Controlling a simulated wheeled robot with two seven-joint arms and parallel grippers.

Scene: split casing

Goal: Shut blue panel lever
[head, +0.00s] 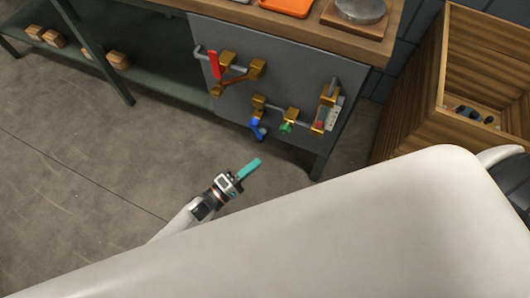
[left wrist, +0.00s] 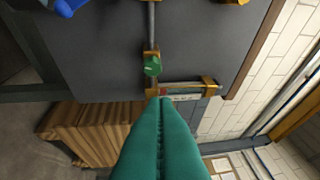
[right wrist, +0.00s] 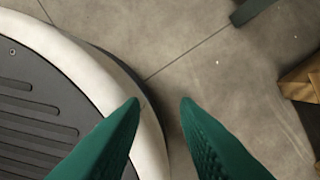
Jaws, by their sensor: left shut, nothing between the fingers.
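The blue lever (head: 257,128) sits on a brass fitting at the lower middle of the grey panel (head: 222,100), its handle hanging down and slanting. In the left wrist view part of the blue lever (left wrist: 66,6) shows at the top left edge. My left gripper (head: 253,167) is below the panel in the head view, its teal fingers together and empty, apart from the lever. In the left wrist view its fingertips (left wrist: 161,100) overlap the panel's edge area. My right gripper (right wrist: 160,102) shows only in the right wrist view, open and empty over the floor.
A red lever (head: 214,65), a green knob (head: 286,127) and a gauge strip (head: 333,112) share the panel. A wooden crate (head: 436,125) stands to the right. An orange tray (head: 290,6) lies on the bench top. The floor left of my left gripper is clear.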

